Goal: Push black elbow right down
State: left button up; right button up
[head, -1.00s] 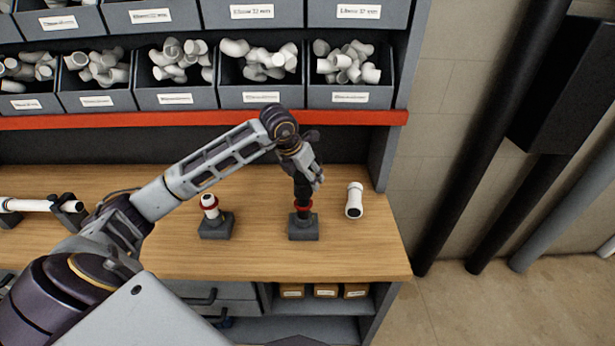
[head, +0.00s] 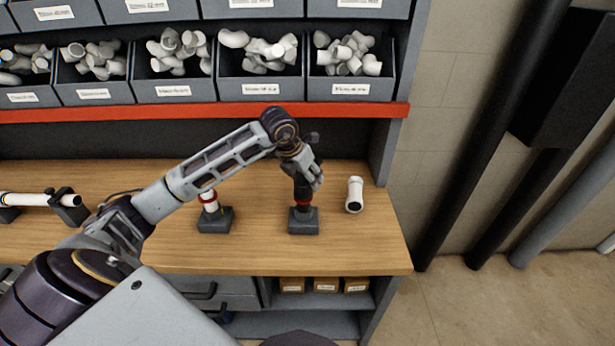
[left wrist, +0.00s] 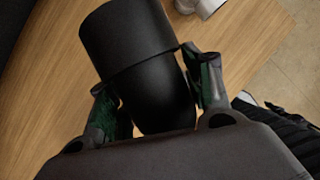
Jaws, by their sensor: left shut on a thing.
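My left gripper (head: 308,178) is shut on the black elbow (left wrist: 140,60), which fills the space between its fingers in the left wrist view. In the head view the gripper hides most of the elbow. The dark part below the fingers (head: 303,192) stands upright over a red ring (head: 303,203) on a grey block stand (head: 303,222). Whether the elbow is fully seated at the ring cannot be told. My right gripper is not in view.
A white fitting (head: 355,194) lies right of the stand. Another stand (head: 216,221) holds a white pipe with a red ring to the left. A white pipe (head: 35,200) lies in holders farther left. Bins (head: 175,92) of white fittings line the back above a red shelf edge (head: 200,112).

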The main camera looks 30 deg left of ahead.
pick_arm(q)
jog(key=shift+f+b, duration=0.35)
jog(key=shift+f, duration=0.15)
dwell(0.7)
jog(key=shift+f+b, duration=0.65)
jog(key=shift+f, duration=0.1)
dwell(0.5)
jog(key=o, duration=1.4)
jog(key=shift+o, duration=0.2)
jog(key=shift+v, duration=6)
jog(key=shift+s+f, duration=0.1)
